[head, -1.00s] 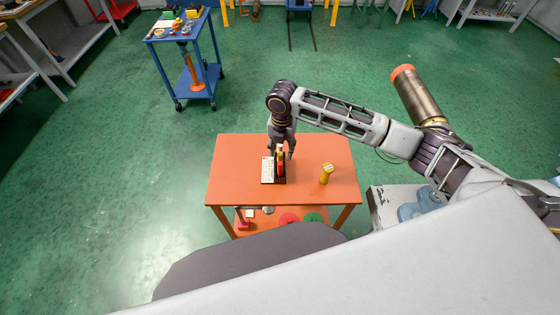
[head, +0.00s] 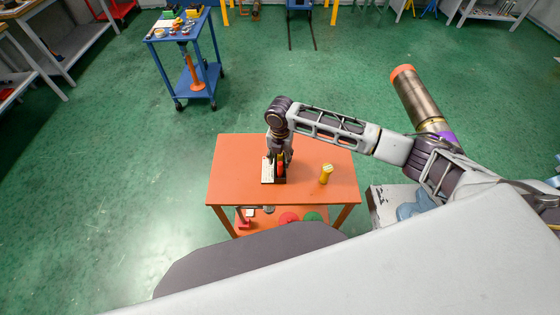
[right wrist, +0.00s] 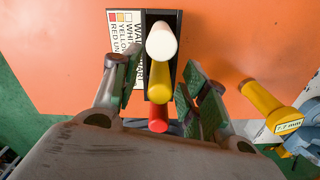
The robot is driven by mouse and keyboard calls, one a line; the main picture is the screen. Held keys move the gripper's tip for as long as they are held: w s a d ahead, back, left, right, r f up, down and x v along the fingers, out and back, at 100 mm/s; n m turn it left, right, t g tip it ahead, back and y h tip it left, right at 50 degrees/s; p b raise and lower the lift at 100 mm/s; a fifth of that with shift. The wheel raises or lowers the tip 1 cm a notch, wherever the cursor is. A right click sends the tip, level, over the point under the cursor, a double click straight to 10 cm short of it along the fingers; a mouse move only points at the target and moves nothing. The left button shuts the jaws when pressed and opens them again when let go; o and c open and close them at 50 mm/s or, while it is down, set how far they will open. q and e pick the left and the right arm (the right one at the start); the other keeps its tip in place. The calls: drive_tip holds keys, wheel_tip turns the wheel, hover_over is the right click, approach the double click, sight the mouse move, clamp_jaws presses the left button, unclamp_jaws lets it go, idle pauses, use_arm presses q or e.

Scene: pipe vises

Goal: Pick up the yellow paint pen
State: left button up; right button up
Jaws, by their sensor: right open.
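The yellow paint pen (right wrist: 160,82) stands in a black holder (right wrist: 172,20) between a white pen (right wrist: 162,42) and a red pen (right wrist: 158,118), seen from above in the right wrist view. My right gripper (right wrist: 161,88) is open, with one green-padded finger on each side of the row. The yellow pen lies between the fingers; I cannot tell whether either pad touches it. In the head view my right gripper (head: 280,158) points down over the holder on the orange table (head: 235,165) and hides most of the pens. My left gripper is out of view.
A labelled card (right wrist: 124,30) lies beside the holder. A yellow cylinder with a size label (head: 326,174) stands to the right on the table. The table's left side is clear. A blue cart (head: 185,55) stands farther back on the green floor.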

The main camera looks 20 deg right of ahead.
clamp_jaws()
drive_tip(key=shift+r, duration=0.1)
idle(0.3)
wheel_tip(320, 180, up, 8)
drive_tip(key=shift+w+r+b, duration=0.1)
drive_tip(key=shift+r+b, duration=0.15)
drive_tip(key=shift+b, duration=0.15)
drive_tip(key=shift+r, duration=0.7)
